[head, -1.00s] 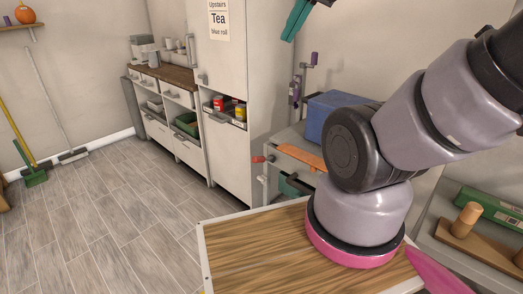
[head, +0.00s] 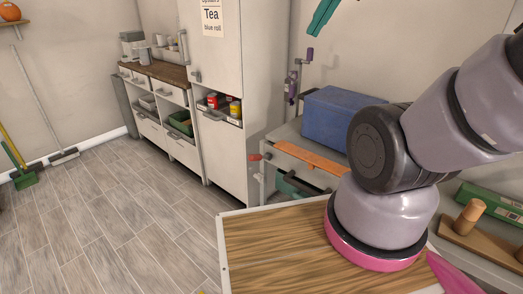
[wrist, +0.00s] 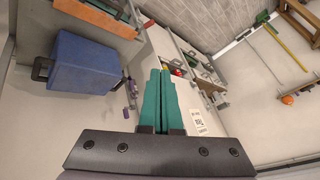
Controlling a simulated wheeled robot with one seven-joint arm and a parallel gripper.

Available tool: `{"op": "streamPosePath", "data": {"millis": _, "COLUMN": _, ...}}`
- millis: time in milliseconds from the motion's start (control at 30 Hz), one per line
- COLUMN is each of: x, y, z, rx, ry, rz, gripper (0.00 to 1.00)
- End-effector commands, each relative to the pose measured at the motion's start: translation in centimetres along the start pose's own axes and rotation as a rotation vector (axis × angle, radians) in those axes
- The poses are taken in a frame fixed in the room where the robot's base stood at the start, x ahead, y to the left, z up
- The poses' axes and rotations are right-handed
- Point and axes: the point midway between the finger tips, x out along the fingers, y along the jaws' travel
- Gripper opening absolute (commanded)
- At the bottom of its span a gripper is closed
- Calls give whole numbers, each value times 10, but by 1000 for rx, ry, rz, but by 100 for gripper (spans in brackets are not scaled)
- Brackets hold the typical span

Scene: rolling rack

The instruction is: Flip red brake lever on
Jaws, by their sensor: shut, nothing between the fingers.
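The red brake lever (head: 254,157) is a small red piece at the near left corner of the grey rolling rack (head: 289,132), beside the orange strip in the head view. A small red spot at the rack's edge in the wrist view looks like the same lever (wrist: 149,24). My gripper (wrist: 160,74) has teal fingers, shut together and empty. Its teal fingers also show at the top of the head view (head: 322,16), in the air, apart from the lever. Whether the lever is on or off is too small to tell.
A blue box (head: 338,118) and an orange strip (head: 309,156) lie on the rack. Purple-handled parts (head: 309,55) stand by its back left. A tall white cabinet (head: 213,60) is left of it. Grey floor (head: 110,200) is open at left. A wooden top (head: 285,245) is in front.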

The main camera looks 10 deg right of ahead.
Motion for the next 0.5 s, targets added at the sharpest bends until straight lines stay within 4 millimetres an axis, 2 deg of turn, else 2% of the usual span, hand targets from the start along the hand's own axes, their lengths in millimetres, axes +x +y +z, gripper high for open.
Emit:
{"op": "streamPosePath", "data": {"millis": 167, "x": 28, "y": -13, "z": -40, "rx": -82, "ry": -83, "rz": 10, "gripper": 0}}
{"op": "streamPosePath", "data": {"millis": 267, "x": 56, "y": -20, "z": -70, "rx": -151, "ry": -145, "rz": 7, "gripper": 0}}
{"op": "streamPosePath", "data": {"millis": 367, "x": 90, "y": -25, "z": -98, "rx": -220, "ry": -206, "rz": -5, "gripper": 0}}
{"op": "streamPosePath", "data": {"millis": 500, "x": 147, "y": -25, "z": -132, "rx": -312, "ry": -286, "rz": -33, "gripper": 0}}
